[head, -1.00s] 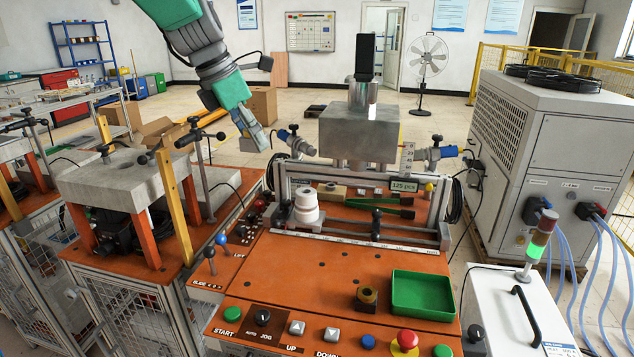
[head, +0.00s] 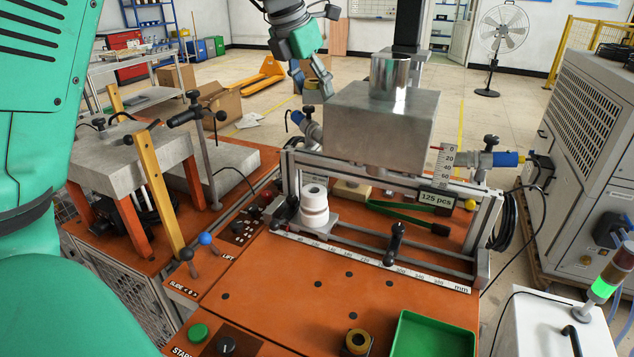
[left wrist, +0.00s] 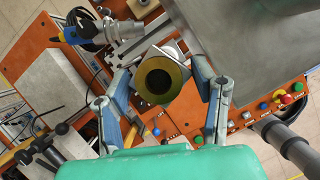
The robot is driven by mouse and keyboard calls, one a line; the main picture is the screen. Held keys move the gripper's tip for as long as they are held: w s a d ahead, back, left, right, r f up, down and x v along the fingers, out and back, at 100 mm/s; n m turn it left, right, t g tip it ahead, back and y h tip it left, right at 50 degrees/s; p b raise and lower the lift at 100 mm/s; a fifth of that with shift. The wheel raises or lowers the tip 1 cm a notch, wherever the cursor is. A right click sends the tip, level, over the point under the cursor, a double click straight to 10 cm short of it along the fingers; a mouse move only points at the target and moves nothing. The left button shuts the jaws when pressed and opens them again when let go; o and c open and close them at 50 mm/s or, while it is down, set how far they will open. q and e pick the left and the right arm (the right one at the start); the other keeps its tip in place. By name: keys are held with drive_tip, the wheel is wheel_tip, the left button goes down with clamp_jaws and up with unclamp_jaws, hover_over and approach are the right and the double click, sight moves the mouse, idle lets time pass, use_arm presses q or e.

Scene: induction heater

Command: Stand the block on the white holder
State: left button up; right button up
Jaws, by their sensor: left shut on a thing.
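My left gripper (head: 312,85) is at the back left of the grey heater box (head: 378,130), pointing down, above the bench. It is shut on a brass-coloured block (left wrist: 158,82), a round piece with a dark hole, held between the fingers in the left wrist view. In the head view the block (head: 312,97) shows only as a small brownish patch at the fingertips. The white holder (head: 314,200), a stepped round stack, stands on the rail assembly in front of the box, lower than the block and apart from it. My right gripper is not in view.
A second brass-coloured ring (head: 357,342) sits on the orange bench top beside a green tray (head: 432,335). A blue-ended cylinder (head: 309,127) juts out left of the box. A black clamp handle (head: 394,243) stands on the rail. The orange bench middle is clear.

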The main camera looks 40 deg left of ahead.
use_arm(q)
drive_tip(key=b, duration=0.2)
hover_over(318, 190)
drive_tip(key=s, duration=0.2)
drive_tip(key=f, duration=1.6)
drive_tip(key=shift+w+a+f, duration=0.15)
drive_tip(key=shift+w+f, duration=0.1)
drive_tip(key=shift+f, duration=0.05)
drive_tip(key=f, duration=0.3)
drive_tip(key=f+b, duration=0.1)
drive_tip(key=shift+s+d+f, duration=0.1)
drive_tip(key=shift+d+f, duration=0.05)
drive_tip(key=shift+d, duration=0.1)
drive_tip(key=shift+a+f, duration=0.1)
drive_tip(key=shift+f, duration=0.05)
drive_tip(key=shift+a, duration=0.1)
drive_tip(key=o, duration=1.3)
drive_tip(key=shift+c, duration=0.2)
drive_tip(key=shift+r, duration=0.35)
drive_tip(key=p+v, duration=0.2)
drive_tip(key=v, duration=0.9)
drive_tip(key=shift+r, duration=0.25)
